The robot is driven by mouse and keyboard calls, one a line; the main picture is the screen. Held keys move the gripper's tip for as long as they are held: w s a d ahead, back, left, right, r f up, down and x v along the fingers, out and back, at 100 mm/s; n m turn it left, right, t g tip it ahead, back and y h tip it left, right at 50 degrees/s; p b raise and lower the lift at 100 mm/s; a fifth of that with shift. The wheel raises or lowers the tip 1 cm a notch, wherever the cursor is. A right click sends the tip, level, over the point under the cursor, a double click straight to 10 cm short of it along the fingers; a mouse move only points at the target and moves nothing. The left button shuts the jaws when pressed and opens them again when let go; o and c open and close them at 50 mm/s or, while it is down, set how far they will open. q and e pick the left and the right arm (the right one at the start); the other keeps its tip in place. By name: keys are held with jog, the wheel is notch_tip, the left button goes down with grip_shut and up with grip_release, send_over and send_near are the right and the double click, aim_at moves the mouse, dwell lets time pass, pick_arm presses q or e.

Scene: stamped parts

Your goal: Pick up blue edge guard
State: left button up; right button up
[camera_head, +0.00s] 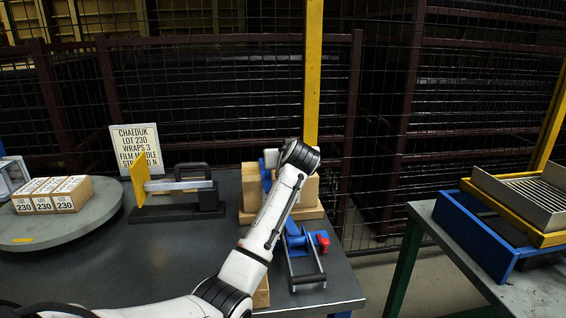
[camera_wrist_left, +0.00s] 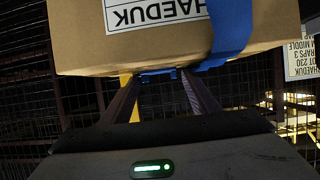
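My left arm comes in from the lower left of the head view and reaches the cartons (camera_head: 250,186); its wrist hides the gripper there. In the left wrist view the left gripper's two dark fingers (camera_wrist_left: 163,74) stand apart, with their tips at the lower edge of a carton (camera_wrist_left: 90,40). A thin blue piece (camera_wrist_left: 160,71), perhaps the edge guard, shows at that edge by the tips; whether they touch it is unclear. A blue band (camera_wrist_left: 232,32) runs over the carton, right of the fingers. Blue also shows on the cartons in the head view (camera_head: 270,158). My right gripper is not in view.
A blue tool with a red knob (camera_head: 322,242) lies near the table's right end. A round grey turntable (camera_head: 85,228) holds small boxes at left. A black-and-yellow fixture (camera_head: 140,180) and a sign (camera_head: 137,148) stand behind. Blue and yellow trays (camera_head: 490,240) sit on the right table.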

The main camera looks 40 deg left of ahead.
pick_arm(q)
jog(key=c, duration=0.8)
